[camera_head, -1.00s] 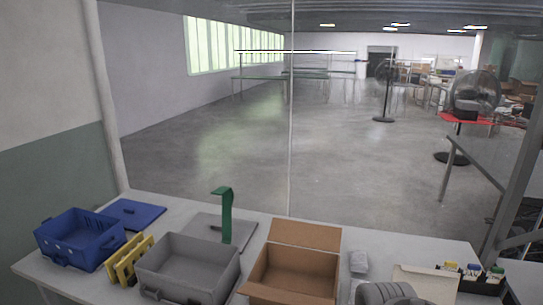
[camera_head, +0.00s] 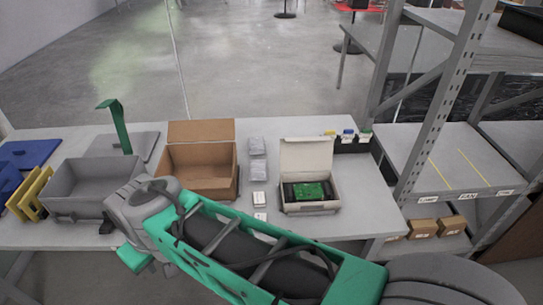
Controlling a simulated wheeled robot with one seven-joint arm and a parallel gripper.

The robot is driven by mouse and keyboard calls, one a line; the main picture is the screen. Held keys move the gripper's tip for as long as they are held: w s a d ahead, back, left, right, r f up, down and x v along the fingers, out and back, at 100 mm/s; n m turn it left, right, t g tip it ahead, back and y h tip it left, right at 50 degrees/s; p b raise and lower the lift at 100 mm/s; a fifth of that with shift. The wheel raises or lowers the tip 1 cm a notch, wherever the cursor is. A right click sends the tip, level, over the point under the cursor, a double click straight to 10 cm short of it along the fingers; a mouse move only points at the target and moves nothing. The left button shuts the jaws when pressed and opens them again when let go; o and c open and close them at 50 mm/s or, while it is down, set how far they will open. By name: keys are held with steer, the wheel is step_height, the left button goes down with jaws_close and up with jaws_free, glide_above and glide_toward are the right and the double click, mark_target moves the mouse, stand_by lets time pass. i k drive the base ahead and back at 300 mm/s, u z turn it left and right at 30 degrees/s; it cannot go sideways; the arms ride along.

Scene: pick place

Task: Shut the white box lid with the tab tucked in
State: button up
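The white box (camera_head: 310,206) stands on the right part of the table. Its lid (camera_head: 307,154) is open and stands roughly upright at the back edge. A green circuit board (camera_head: 308,190) on dark packing lies inside the box. The lid's tab is too small to make out. My arm crosses the lower part of the view, in front of the table. Its wrist end, with my gripper (camera_head: 133,259), is at the left, near the grey bin and well away from the white box. The fingers are not clear, and I cannot see whether they hold anything.
An open cardboard box (camera_head: 203,183) stands left of the white box, with small grey packets (camera_head: 257,158) between them. A grey bin (camera_head: 82,190) is farther left. A metal shelf post (camera_head: 436,95) rises at the right.

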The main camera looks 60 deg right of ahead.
mark_target(308, 156)
steer(key=u, duration=1.15)
steer(key=k, duration=2.05)
steer(key=z, duration=1.85)
steer(key=i, duration=0.5)
steer(key=u, duration=0.4)
steer(key=k, duration=0.5)
steer(key=u, duration=0.85)
steer(key=i, duration=1.2)
steer(key=z, duration=0.55)
